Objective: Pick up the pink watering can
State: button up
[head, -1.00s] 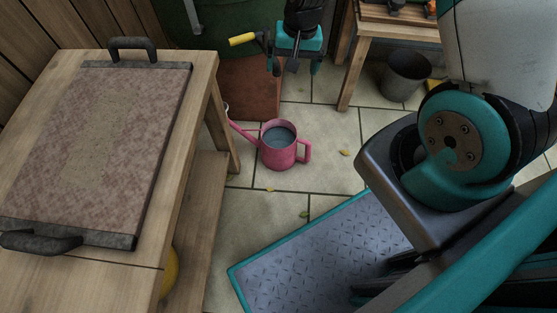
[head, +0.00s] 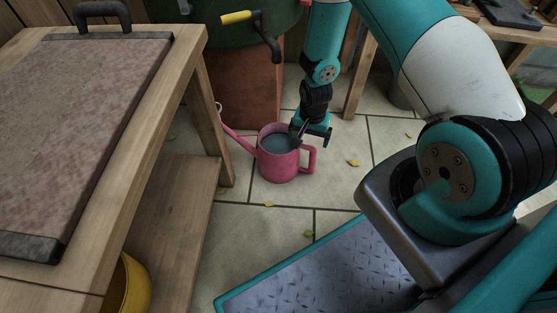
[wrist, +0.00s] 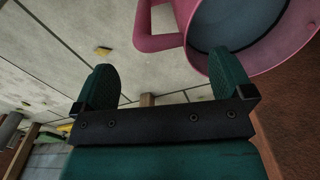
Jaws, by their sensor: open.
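The pink watering can (head: 272,172) stands upright on the tiled floor, with dark grey-blue inside it. Its spout points up and left, and its looped handle (head: 313,160) is on the right. My gripper (head: 311,138) is open and empty, just above the can's right rim and handle. In the wrist view my gripper (wrist: 165,82) shows two spread green fingers. The can's rim (wrist: 262,62) and handle (wrist: 142,28) lie beyond them, with the right finger overlapping the rim. I cannot tell whether it touches.
A wooden table (head: 190,62) with a handled board (head: 95,95) stands left of the can. A green barrel (head: 225,30) with a yellow-handled crank is behind it. A yellow round object (head: 128,290) sits below the table. The floor right of the can is mostly clear.

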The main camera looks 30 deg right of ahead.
notch_tip(320, 180, down, 7)
jog(key=b, duration=0.4)
jog(key=shift+s+b, duration=0.3)
jog(key=shift+c, duration=0.3)
jog(key=c, duration=1.8)
jog(key=shift+w+r, duration=0.1)
jog(key=shift+r, duration=0.05)
